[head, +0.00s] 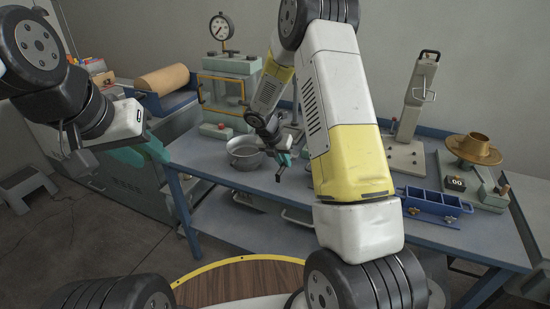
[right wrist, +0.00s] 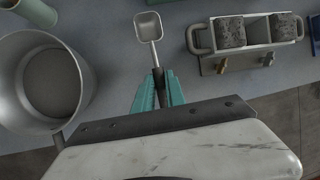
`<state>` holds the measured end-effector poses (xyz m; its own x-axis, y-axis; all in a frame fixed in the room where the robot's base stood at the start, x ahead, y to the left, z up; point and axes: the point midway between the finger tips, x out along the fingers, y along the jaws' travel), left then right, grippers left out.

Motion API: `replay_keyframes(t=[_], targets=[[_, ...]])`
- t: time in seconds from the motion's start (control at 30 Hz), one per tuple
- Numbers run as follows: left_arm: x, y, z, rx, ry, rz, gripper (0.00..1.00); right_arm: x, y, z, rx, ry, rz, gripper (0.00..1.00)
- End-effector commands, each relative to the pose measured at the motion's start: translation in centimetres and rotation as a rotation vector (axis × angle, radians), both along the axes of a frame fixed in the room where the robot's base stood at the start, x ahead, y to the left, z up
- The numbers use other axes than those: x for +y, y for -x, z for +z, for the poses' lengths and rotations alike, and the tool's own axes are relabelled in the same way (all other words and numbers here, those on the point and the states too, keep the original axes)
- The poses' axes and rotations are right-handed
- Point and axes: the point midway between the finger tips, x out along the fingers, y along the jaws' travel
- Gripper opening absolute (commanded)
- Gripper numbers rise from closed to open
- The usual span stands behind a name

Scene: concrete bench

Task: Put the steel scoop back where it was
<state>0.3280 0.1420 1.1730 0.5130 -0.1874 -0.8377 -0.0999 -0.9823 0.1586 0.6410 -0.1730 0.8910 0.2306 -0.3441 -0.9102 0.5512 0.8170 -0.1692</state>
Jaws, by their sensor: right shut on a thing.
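The steel scoop (right wrist: 148,27) shows in the right wrist view, with its square pan at the top and its thin handle running down between my teal fingers. My right gripper (right wrist: 157,88) is shut on that handle. In the head view my right gripper (head: 283,157) is over the bench, just right of the steel pot (head: 244,158); the scoop cannot be made out clearly there. The pot also shows at the left of the right wrist view (right wrist: 82,100). My left gripper (head: 143,153) is off the bench's left end, seen side-on, its opening unclear.
A mould with grey cubes (right wrist: 245,45) lies right of the scoop in the right wrist view. A blue divided box (head: 432,205), a brass-coloured flanged piece (head: 474,150) and an upright stand (head: 405,150) occupy the bench's right. A gauge press (head: 228,85) stands behind the pot.

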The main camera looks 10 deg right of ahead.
Motion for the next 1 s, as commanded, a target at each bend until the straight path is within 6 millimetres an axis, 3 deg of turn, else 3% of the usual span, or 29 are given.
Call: replay_keyframes(t=[0.2, 0.57, 0.6, 0.7, 1.0], targets=[[0.0, 0.0, 0.0, 0.000, 0.000, 0.000, 0.36, 0.1, 0.0, -3.3, 0.002, 0.001, 0.001, 0.00], [0.0, 0.0, 0.0, 0.000, 0.000, 0.000, 0.36, 0.0, 0.0, -3.8, 0.001, -0.001, 0.000, 0.00], [0.0, 0.0, 0.0, 0.000, 0.000, 0.000, 0.36, 0.0, 0.0, -3.8, 0.001, -0.001, 0.000, 0.19], [0.0, 0.0, 0.0, 0.000, 0.000, 0.000, 0.36, 0.0, 0.0, -3.8, 0.001, -0.001, 0.000, 0.37], [0.0, 0.0, 0.0, 0.000, 0.000, 0.000, 0.36, 0.0, 0.0, -3.7, 0.000, 0.000, -0.001, 0.37]])
